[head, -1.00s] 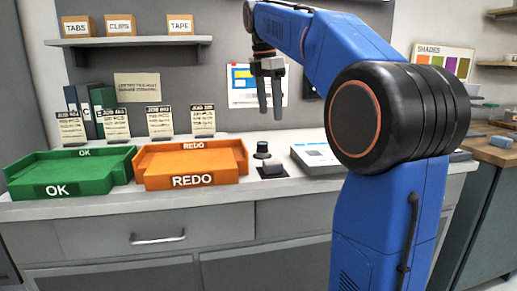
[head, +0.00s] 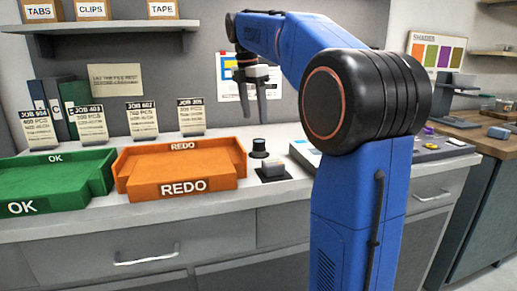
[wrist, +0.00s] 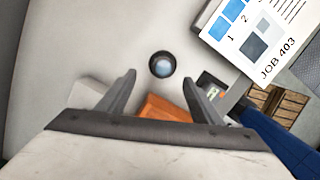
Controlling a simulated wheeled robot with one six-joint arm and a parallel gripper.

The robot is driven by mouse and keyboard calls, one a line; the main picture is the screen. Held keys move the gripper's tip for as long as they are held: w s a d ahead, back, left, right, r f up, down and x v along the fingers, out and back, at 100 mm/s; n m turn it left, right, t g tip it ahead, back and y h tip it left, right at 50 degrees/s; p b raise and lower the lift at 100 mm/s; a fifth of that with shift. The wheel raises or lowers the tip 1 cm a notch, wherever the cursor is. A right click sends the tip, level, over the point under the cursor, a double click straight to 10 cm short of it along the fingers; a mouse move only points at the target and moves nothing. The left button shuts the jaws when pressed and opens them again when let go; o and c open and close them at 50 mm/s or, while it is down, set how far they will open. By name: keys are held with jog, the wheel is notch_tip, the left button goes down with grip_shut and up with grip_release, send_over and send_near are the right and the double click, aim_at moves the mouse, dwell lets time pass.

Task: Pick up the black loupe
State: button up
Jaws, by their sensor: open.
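The black loupe (head: 258,148) stands upright on the counter, just right of the orange REDO tray, in the head view. In the wrist view the loupe (wrist: 162,65) is a dark ring with a bluish lens, seen from above, centred between and a little beyond the fingertips. My gripper (head: 253,117) points down, open and empty, above the loupe in the head picture. The fingers of my gripper (wrist: 159,79) show spread apart in the wrist view, with nothing between them touching. Nothing hides the loupe.
The orange REDO tray (head: 184,190) and green OK tray (head: 60,195) stand left. A grey block (head: 271,169) on a dark pad lies in front of the loupe. Job cards (head: 191,116) stand behind the trays. A shelf (head: 100,27) hangs above.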

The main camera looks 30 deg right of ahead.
aim_at(259, 140)
jog(key=f, duration=0.5)
jog(key=shift+d+f, duration=0.15)
jog(key=shift+d, duration=0.25)
jog(key=shift+s+d+f, duration=0.15)
jog(key=shift+s+f, duration=0.05)
jog(key=shift+f, duration=1.15)
jog(key=shift+s+d+f, duration=0.15)
jog(key=shift+f, duration=1.15)
jog(key=c, duration=1.1)
